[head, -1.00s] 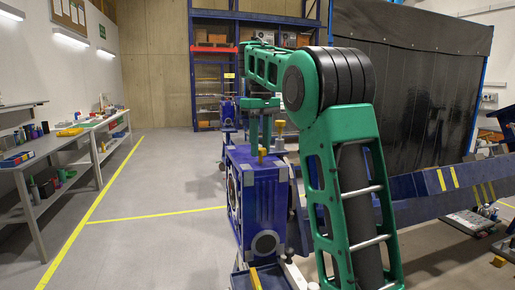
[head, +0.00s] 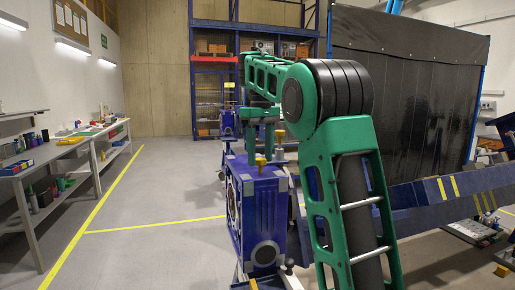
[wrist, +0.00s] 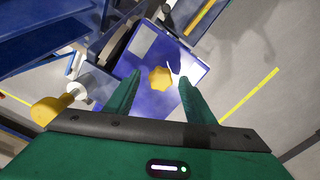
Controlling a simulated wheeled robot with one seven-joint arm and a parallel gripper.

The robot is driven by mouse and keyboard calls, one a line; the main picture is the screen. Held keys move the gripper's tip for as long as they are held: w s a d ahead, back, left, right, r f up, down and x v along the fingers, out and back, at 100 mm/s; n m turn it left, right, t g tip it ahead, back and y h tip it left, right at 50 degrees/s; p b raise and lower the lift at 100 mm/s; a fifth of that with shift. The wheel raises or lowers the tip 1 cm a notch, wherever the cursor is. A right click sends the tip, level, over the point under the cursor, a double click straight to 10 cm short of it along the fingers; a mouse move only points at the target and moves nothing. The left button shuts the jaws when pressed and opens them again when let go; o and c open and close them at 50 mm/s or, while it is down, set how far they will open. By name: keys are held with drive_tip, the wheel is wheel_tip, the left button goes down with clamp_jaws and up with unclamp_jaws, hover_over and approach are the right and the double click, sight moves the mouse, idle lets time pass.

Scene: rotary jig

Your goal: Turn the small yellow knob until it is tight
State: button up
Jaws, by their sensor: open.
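The small yellow knob (head: 261,162) stands on top of the blue jig box (head: 262,205). In the wrist view the knob (wrist: 160,80) shows from above as a lobed shape on the box's blue face. My green gripper (wrist: 159,78) is open, with one finger on each side of the knob and a visible gap to both. In the head view my gripper (head: 260,143) is over the box top, its fingers near the knob's height. The frames do not show how tight the knob is.
A second yellow knob (head: 279,134) stands behind, and a larger-looking yellow knob (wrist: 52,108) is left of my fingers in the wrist view. A long blue beam (head: 440,195) runs off to the right. A workbench (head: 75,155) lines the left; the floor between is clear.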

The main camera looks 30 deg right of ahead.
sight(261, 158)
wheel_tip(261, 158, up, 10)
drive_tip(key=shift+r, duration=0.25)
idle(0.3)
drive_tip(key=shift+d, duration=0.1)
drive_tip(key=shift+c, duration=0.2)
